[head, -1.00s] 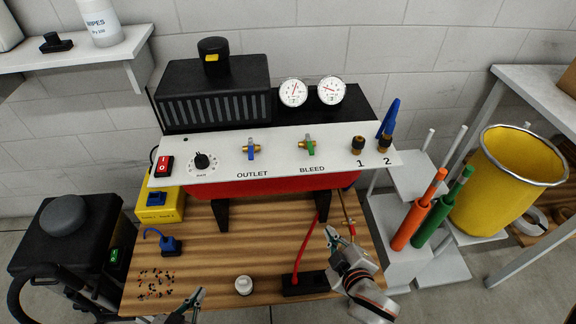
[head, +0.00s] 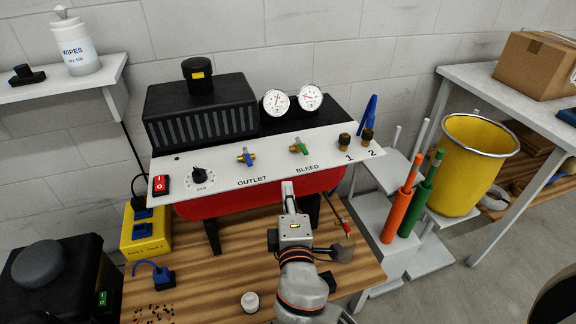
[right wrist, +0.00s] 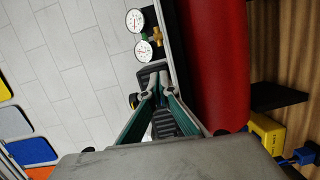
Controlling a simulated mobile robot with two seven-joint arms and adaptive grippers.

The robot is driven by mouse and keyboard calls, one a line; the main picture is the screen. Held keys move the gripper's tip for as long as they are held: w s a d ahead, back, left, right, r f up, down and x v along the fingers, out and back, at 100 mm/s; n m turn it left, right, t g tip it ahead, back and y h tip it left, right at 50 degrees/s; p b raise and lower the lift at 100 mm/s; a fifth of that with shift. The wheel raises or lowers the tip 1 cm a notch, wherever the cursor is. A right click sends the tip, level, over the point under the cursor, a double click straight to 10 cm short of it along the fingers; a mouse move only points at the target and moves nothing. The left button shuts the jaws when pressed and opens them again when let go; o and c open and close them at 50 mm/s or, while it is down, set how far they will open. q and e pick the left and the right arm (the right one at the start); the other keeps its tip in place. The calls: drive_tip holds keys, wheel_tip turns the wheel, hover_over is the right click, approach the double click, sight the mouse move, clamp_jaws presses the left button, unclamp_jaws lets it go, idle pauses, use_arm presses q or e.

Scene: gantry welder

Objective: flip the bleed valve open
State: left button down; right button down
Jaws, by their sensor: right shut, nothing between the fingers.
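The bleed valve (head: 299,148), brass with a green lever, is on the sloping white panel (head: 225,180) above the word BLEED. Its green lever and brass body also show near the top of the right wrist view (right wrist: 157,37). My right gripper (head: 288,187) is at the panel's front edge, below and slightly left of the bleed valve and apart from it. Its fingers are together and empty; in the right wrist view they converge below the valve (right wrist: 156,76). My left gripper is not in view.
The outlet valve (head: 246,156) with a blue lever is left of the bleed valve. Two gauges (head: 292,100) stand behind the panel. Brass fittings 1 and 2 (head: 344,142) are on its right. A red tank (head: 230,202) lies underneath, above the wooden bench (head: 235,265).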

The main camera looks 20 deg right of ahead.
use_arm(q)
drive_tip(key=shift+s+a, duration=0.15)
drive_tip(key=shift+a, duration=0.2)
use_arm(e)
drive_tip(key=shift+s+a+r, duration=0.1)
drive_tip(key=shift+a+r, duration=0.25)
drive_tip(key=shift+r, duration=0.45)
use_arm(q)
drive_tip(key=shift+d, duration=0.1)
use_arm(e)
approach(301, 146)
drive_tip(key=w+a, duration=0.4)
drive_tip(key=w, duration=0.1)
drive_tip(key=shift+a+f, duration=0.25)
drive_tip(key=shift+f, duration=0.05)
drive_tip(key=d, duration=0.3)
drive_tip(key=shift+w+p, duration=0.4)
drive_tip(key=shift+d, duration=0.4)
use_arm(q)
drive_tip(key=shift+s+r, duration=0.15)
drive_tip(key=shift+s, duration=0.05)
use_arm(e)
drive_tip(key=shift+d+f, duration=0.1)
drive_tip(key=shift+d, duration=0.1)
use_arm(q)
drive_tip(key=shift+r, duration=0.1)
